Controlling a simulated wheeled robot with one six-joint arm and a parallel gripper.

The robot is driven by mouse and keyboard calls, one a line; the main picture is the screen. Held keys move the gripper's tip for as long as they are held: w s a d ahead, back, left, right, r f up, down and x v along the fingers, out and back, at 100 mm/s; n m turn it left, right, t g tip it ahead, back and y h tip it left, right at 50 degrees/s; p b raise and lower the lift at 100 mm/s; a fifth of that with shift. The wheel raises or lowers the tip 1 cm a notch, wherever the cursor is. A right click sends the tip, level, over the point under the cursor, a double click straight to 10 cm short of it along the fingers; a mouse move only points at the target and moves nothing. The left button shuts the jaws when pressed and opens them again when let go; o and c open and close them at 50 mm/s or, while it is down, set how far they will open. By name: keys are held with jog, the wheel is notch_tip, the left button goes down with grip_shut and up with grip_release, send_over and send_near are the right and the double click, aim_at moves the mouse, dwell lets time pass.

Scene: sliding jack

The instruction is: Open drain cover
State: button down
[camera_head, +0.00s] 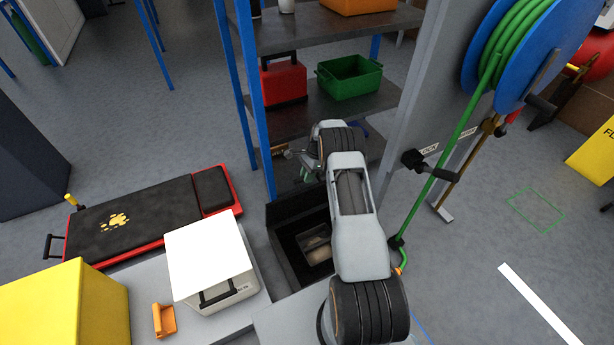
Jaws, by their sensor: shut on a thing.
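No drain cover can be made out for certain in the head view. My arm reaches from the bottom up to the lower part of the shelf rack. My gripper (294,156), at its far end, points left and is small and partly hidden by the wrist. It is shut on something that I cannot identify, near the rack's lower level. A dark, open-topped box-like recess (283,247) lies below and nearer than my gripper, left of my arm. A pale brownish thing (318,250) shows inside it. My arm hides its right side.
The blue-post shelf rack (312,25) holds a red case (283,81) and a green crate (349,79). A green hose reel (527,45) hangs at the right. A red-black creeper (137,217), white box (209,257) and yellow block (66,309) are left. Floor at right is mostly free.

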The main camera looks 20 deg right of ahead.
jog(key=shift+s+d+f, duration=0.1)
jog(key=shift+s+f, duration=0.05)
jog(key=shift+f, duration=0.2)
jog(key=c, duration=1.3)
grip_release()
jog(key=shift+c, duration=0.2)
jog(key=o, duration=0.3)
jog(key=shift+r, duration=0.15)
jog(key=p+v, duration=0.2)
jog(key=v, duration=1.1)
jog(key=shift+r+p, duration=0.3)
jog(key=shift+r, duration=0.1)
